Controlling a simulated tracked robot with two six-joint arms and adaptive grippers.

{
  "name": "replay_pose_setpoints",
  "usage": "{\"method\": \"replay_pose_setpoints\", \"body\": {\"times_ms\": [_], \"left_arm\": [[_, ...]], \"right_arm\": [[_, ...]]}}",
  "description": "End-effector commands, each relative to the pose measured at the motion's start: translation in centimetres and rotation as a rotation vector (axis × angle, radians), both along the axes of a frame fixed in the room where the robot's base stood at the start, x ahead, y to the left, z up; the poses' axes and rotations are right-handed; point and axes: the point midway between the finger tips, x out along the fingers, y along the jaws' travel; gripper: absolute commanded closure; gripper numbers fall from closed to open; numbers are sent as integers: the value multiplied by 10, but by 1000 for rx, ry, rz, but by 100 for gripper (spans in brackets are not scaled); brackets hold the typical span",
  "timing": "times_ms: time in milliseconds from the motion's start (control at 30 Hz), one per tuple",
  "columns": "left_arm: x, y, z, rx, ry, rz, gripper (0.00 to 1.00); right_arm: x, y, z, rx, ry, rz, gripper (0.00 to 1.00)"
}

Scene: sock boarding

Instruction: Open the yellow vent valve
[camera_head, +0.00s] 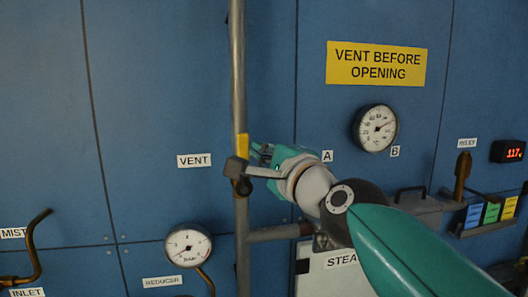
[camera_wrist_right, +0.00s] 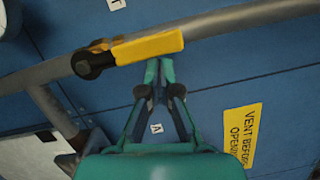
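The yellow vent valve handle (camera_head: 243,146) lies upright along the vertical grey pipe in the head view, right of the VENT label. Its dark valve body (camera_head: 237,167) is just below. In the right wrist view the yellow handle (camera_wrist_right: 149,46) lies along the pipe, with the dark pivot (camera_wrist_right: 94,62) at its left end. My right gripper (camera_head: 262,154) is just right of the handle. In the wrist view its teal fingertips (camera_wrist_right: 160,70) are close together with nothing between them, at the handle's lower edge; I cannot tell whether they touch it. My left gripper is not in view.
The vertical pipe (camera_head: 239,70) stands in front of the blue panel (camera_head: 150,90). A lower pipe branch (camera_head: 273,233) runs right below my wrist. A gauge (camera_head: 376,128) is at right, another gauge (camera_head: 188,245) lower left. The panel left of the pipe is mostly bare.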

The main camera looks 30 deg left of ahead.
Motion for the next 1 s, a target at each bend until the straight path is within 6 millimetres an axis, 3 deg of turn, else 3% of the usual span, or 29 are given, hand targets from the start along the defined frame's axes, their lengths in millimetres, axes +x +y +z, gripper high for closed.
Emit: {"method": "replay_pose_setpoints", "body": {"times_ms": [367, 667, 1000], "left_arm": [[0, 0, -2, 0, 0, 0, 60], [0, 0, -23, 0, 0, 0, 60], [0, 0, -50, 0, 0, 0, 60]], "right_arm": [[0, -2, 0, 2, 0, 2, 100], [25, -44, -5, 4, 1, -18, 100], [-21, -102, -3, 4, 1, -19, 100]]}}
